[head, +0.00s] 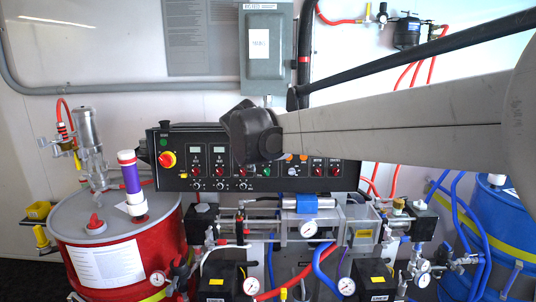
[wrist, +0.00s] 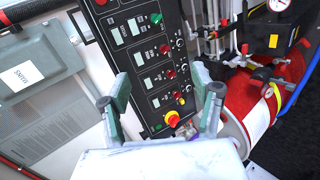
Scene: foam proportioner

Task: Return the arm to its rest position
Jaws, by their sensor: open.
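My arm reaches in from the right across the head view, and its dark end joint covers the middle of the black control panel (head: 200,153). My gripper is not visible in the head view. In the wrist view my gripper (wrist: 162,98) has its two green-grey fingers spread wide apart with nothing between them. The control panel (wrist: 140,45), with red, green and yellow knobs and small displays, lies beyond the fingers. I cannot tell the exact distance between fingertips and panel.
A red drum (head: 120,250) stands at the left and a blue drum (head: 515,215) at the right. Pumps, gauges and hoses fill the space below the panel. A grey switch box (head: 265,50) is on the wall above, and it shows in the wrist view (wrist: 35,90).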

